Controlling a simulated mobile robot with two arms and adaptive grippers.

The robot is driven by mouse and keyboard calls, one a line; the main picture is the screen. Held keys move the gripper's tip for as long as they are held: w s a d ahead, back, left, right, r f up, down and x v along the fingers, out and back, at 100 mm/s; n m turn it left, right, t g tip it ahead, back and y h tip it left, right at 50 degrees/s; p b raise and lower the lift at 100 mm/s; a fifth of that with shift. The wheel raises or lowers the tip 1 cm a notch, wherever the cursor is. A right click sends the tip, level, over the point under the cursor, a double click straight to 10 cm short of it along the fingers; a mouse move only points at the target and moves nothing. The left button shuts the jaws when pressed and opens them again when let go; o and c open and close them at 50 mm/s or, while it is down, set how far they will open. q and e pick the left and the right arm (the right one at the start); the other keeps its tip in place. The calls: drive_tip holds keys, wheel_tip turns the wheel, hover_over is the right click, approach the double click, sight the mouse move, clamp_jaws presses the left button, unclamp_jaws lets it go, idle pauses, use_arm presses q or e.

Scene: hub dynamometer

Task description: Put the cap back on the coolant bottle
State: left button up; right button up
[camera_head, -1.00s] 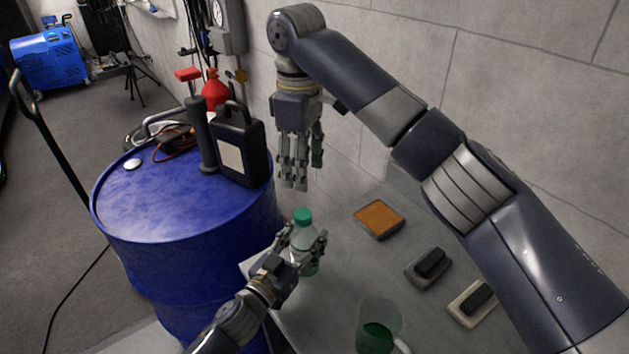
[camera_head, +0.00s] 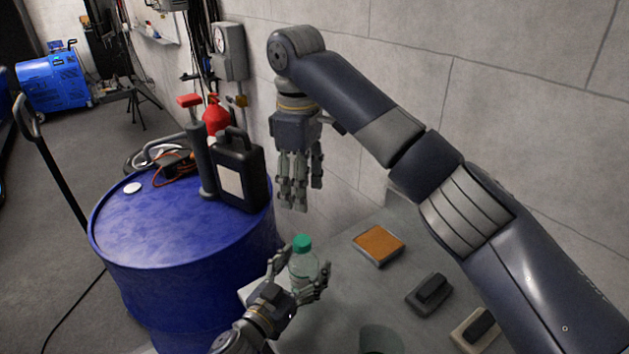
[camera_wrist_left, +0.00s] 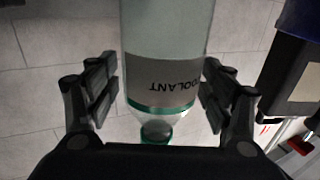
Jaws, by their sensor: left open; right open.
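The clear coolant bottle (camera_head: 303,268) stands upright on the grey table, with a green cap (camera_head: 302,243) sitting on its top. My left gripper (camera_head: 299,278) is open, its fingers spread on both sides of the bottle. In the left wrist view the bottle (camera_wrist_left: 167,45) appears upside down, with its grey label reading COOLANT and the green cap (camera_wrist_left: 155,132) at the lower end. Gaps show between the fingers and the bottle there. My right gripper (camera_head: 300,203) hangs open and empty, pointing down above and behind the bottle. Whether the cap is fully tightened cannot be told.
A blue drum (camera_head: 165,240) stands left of the table, with a black jug (camera_head: 238,170) on top. A concrete wall (camera_head: 420,60) stands behind.

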use_arm(q)
drive_tip(key=v, duration=1.1)
drive_tip(key=shift+s, duration=0.3)
